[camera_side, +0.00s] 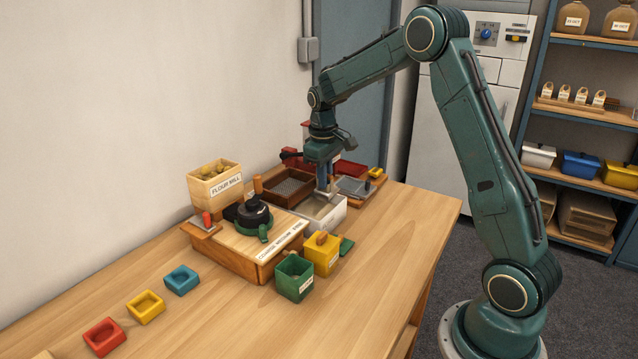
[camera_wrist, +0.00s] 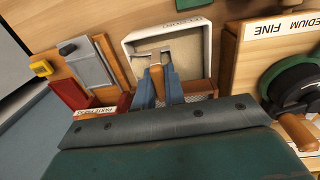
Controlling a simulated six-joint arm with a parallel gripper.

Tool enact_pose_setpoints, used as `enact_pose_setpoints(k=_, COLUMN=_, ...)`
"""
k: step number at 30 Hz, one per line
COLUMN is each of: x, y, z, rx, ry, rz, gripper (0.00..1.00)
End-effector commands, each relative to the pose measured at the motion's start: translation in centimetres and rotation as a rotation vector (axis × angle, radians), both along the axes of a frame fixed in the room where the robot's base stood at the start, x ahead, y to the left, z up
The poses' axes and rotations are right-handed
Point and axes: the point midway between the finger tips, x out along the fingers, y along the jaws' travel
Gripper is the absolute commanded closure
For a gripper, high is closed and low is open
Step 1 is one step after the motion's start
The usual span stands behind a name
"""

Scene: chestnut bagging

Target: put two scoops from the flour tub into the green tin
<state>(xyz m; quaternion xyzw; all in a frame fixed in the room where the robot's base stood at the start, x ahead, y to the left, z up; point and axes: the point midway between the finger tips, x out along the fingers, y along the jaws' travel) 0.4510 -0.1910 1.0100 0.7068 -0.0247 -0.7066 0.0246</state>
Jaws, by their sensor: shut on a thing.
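The flour tub (camera_side: 325,215) is an open white box on the table beside the mill, under my gripper (camera_side: 323,188). In the wrist view the tub (camera_wrist: 201,45) has a pale inside and a label on its outer wall. My gripper (camera_wrist: 160,84) is shut on the wooden handle of a scoop (camera_wrist: 151,55), whose grey metal part is over or inside the tub; I cannot tell its depth or whether it holds flour. The green tin (camera_side: 294,280) stands open and upright at the table's front, apart from the gripper; its inside is too small to read.
A yellow tin (camera_side: 322,255) with a brown thing in its top stands between green tin and tub. The mill (camera_side: 245,245) is left of the tub. A brown sieve tray (camera_side: 287,188) lies behind it. Small coloured dishes (camera_side: 145,308) sit front left. The table's right side is clear.

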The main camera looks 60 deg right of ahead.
Motion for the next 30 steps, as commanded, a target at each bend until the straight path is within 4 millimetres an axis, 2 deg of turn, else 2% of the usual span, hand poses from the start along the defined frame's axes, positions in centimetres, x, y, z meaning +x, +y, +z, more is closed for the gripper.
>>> enact_pose_setpoints(k=12, x=0.0, y=0.1, z=1.7, rx=0.000, ry=0.000, rz=0.000, gripper=1.00)
enact_pose_setpoints(k=30, x=0.0, y=0.2, z=1.7, rx=0.000, ry=0.000, rz=0.000, gripper=1.00)
